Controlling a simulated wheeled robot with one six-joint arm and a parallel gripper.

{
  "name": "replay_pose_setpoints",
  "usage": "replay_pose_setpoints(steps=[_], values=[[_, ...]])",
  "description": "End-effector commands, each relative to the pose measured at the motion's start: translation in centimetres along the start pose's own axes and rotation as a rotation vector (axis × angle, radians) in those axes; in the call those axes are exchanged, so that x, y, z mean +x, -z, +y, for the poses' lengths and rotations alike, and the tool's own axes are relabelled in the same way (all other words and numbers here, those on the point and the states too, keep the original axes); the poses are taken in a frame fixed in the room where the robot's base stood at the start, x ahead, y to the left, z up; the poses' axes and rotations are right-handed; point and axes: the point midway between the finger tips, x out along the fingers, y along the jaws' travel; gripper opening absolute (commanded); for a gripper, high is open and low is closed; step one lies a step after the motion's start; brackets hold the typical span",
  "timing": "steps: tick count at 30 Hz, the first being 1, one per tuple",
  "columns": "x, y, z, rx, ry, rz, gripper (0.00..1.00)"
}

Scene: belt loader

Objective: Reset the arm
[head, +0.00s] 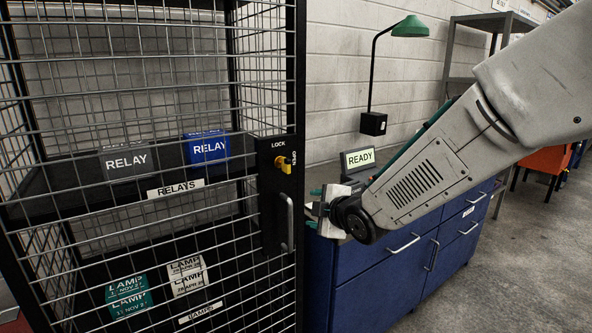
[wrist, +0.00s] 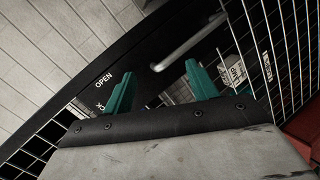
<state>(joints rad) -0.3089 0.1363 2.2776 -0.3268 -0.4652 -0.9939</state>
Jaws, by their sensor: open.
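My arm reaches in from the right in the head view. My gripper (head: 322,208) is just right of the cage door's handle (head: 287,222), in front of the blue cabinet. In the wrist view, my gripper (wrist: 161,92) shows two teal fingers spread apart, with nothing between them. The handle also shows beyond the fingers in the wrist view (wrist: 188,42). I cannot tell how far the fingers are from the door. The yellow lock knob (head: 285,163) sits on the black lock plate above the handle.
The wire cage (head: 150,110) holds grey and blue RELAY boxes (head: 209,147) above, teal and white LAMP boxes (head: 129,296) below. Floor is clear at right.

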Motion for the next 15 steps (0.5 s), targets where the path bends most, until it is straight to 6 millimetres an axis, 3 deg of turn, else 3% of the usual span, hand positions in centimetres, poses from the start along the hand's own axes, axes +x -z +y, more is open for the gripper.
replay_pose_setpoints(steps=[5,8,12,15], values=[[-6.0,-5.0,-4.4,0.379,0.251,-0.305,0.58],[-11.2,-7.2,-6.5,0.594,0.347,-0.496,0.58],[-20.1,-8.7,-9.1,0.899,0.441,-0.770,0.58],[-26.8,-8.6,-10.8,1.103,0.484,-0.955,0.58]])
